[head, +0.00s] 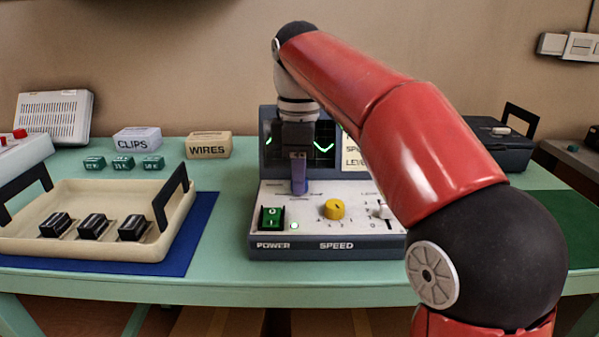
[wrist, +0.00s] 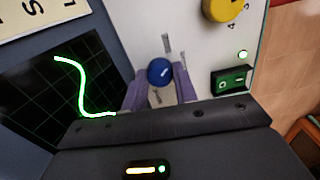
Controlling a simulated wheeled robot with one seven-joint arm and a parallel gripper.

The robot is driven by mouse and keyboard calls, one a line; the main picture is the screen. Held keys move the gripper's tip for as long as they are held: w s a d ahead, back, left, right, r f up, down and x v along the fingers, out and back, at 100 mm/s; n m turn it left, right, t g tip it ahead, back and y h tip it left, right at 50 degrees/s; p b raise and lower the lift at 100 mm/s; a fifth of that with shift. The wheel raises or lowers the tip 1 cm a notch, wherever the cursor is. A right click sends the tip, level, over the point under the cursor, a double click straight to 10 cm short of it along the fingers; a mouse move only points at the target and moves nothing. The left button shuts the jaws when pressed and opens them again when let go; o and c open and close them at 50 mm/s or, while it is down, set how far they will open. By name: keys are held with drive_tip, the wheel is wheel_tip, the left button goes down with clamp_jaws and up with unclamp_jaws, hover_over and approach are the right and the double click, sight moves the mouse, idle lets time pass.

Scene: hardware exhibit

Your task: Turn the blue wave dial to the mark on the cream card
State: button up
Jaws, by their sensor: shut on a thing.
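The blue wave dial (wrist: 160,72) is a round knob with a pale pointer line on the white panel, in the wrist view. My gripper's purple fingers (wrist: 157,86) stand on either side of it, shut on it. In the head view my gripper (head: 299,188) points straight down onto the panel and hides the dial. The cream card (head: 351,152) stands behind the panel, mostly hidden by my arm; only pieces of its lettering show. Its corner also shows in the wrist view (wrist: 40,14). A green wave trace (wrist: 80,88) glows on the dark screen.
The control box (head: 327,246) also carries a yellow speed dial (head: 334,209), a green power switch (head: 272,217) and a white slider (head: 383,211). A cream tray (head: 84,249) with black parts is at left. WIRES (head: 209,145) and CLIPS (head: 138,139) boxes stand behind it.

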drive_tip(key=m, duration=0.4)
drive_tip(key=shift+m, duration=0.3)
drive_tip(key=m, duration=0.9)
drive_tip(key=shift+r+m, duration=0.1)
drive_tip(key=shift+m, duration=1.7)
drive_tip(key=o, duration=0.7)
